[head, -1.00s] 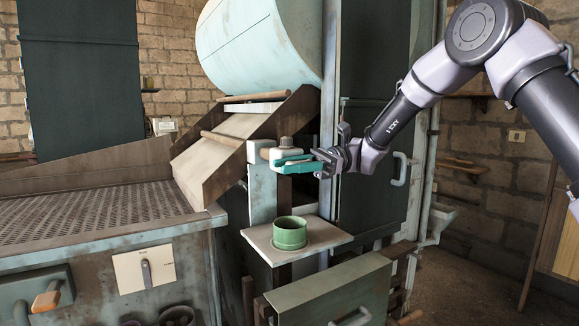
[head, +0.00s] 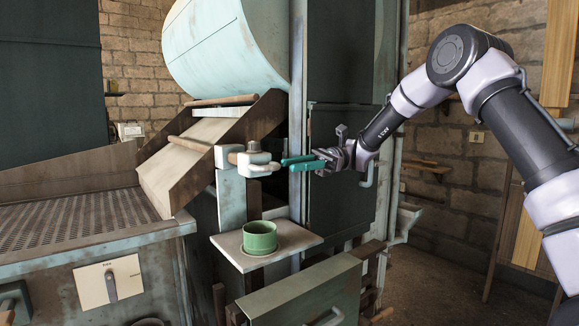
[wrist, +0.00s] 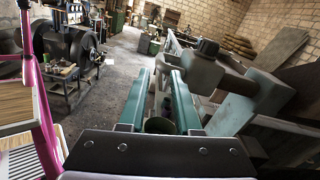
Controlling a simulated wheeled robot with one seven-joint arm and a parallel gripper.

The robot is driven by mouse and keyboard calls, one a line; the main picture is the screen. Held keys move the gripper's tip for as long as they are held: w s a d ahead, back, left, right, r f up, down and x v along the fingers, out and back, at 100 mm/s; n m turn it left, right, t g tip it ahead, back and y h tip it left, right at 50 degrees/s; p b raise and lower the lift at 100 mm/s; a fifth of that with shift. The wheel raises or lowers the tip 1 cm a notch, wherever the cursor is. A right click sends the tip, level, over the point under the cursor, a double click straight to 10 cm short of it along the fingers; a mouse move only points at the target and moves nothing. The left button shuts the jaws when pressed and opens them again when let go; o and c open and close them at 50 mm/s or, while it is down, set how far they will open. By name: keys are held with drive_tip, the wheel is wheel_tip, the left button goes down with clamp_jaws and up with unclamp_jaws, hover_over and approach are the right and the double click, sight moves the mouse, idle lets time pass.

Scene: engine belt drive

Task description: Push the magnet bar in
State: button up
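A brown round bar (head: 190,144) lies across the sloping chute, its right end toward a pale clamp-like fitting (head: 256,166) with a bolt on top. I cannot tell for certain which bar is the magnet bar; another brown bar (head: 222,101) lies higher on the chute. The fitting shows large in the wrist view (wrist: 205,75), right of my fingers. My gripper (head: 287,162) has teal fingers, level with the fitting and just right of it. In the wrist view my gripper (wrist: 158,75) is open, with nothing held between the fingers.
A green cup (head: 260,237) stands on a small shelf (head: 300,241) below my gripper. A dark cabinet (head: 340,200) stands behind my gripper.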

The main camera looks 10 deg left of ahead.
drive_tip(key=shift+s, duration=0.1)
clamp_jaws()
drive_tip(key=s+d+f+m+t+y, duration=0.1)
drive_tip(key=s+d+m+t+y, duration=0.2)
drive_tip(key=m, duration=0.7)
drive_tip(key=s+d+f+m+t+y, duration=0.1)
drive_tip(key=d+m+t, duration=0.3)
drive_tip(key=m, duration=0.5)
drive_tip(key=s+d+f+m+t+y, duration=0.15)
drive_tip(key=m+t, duration=0.35)
drive_tip(key=m, duration=0.5)
drive_tip(key=w+a, duration=0.1)
drive_tip(key=a, duration=1.2)
drive_tip(key=shift+w+r+y, duration=0.25)
drive_tip(key=shift+r+y, duration=0.1)
drive_tip(key=shift+r, duration=0.05)
